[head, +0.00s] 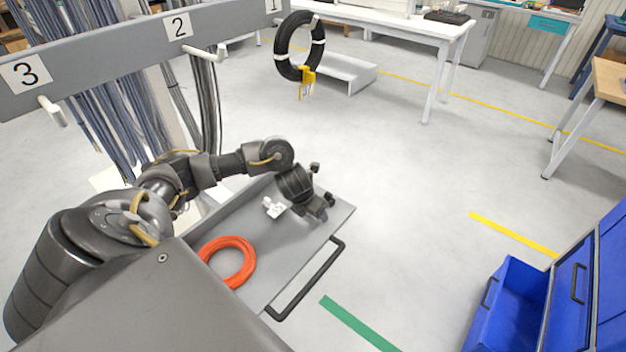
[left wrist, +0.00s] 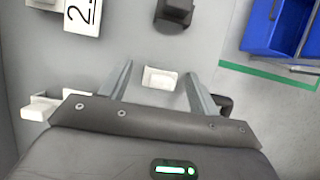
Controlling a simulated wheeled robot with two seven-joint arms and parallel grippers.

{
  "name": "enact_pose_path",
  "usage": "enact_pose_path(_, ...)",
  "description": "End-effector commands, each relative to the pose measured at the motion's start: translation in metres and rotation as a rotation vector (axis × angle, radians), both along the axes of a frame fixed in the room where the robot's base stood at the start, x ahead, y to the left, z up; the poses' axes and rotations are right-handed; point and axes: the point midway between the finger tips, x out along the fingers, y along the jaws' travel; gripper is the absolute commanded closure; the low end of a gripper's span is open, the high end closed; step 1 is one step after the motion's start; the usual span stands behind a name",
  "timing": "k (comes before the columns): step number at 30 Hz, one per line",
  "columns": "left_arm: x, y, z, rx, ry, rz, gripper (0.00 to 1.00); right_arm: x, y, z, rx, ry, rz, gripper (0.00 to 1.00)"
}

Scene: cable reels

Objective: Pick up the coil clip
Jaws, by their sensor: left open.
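My left gripper (head: 318,208) reaches down over the grey tray (head: 340,215), near its far right end. In the left wrist view its two fingers (left wrist: 157,85) stand apart, with a small white block, which looks like the coil clip (left wrist: 160,78), in the gap between them. Neither finger visibly touches it. The gripper hides part of the tray in the head view. Small white pieces (head: 272,207) lie just left of the gripper there; I cannot tell if the clip is among them. My right gripper is not in view.
An orange cable coil (head: 228,262) lies on the tray. A black coil (head: 284,50) with a yellow tag hangs at the back. A numbered rail (head: 110,58) with pegs runs at upper left.

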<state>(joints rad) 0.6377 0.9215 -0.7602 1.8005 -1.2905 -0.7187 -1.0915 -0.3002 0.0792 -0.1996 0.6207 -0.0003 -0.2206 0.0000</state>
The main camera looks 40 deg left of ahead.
Motion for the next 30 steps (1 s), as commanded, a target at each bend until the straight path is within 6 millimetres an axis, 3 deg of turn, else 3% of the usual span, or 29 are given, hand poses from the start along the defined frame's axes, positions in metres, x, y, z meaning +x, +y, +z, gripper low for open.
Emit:
enact_pose_path(6,0.000,0.000,-0.001,0.000,0.000,-0.001,0.38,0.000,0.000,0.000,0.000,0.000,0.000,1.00)
enact_pose_path(17,0.000,0.000,0.000,0.000,0.000,0.000,0.84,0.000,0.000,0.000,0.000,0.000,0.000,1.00)
enact_pose_path(25,0.001,0.000,0.004,0.000,-0.002,-0.001,0.84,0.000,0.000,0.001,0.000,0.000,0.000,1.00)
enact_pose_path(30,0.001,0.000,0.030,0.002,-0.006,-0.004,0.84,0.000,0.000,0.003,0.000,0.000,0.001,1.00)
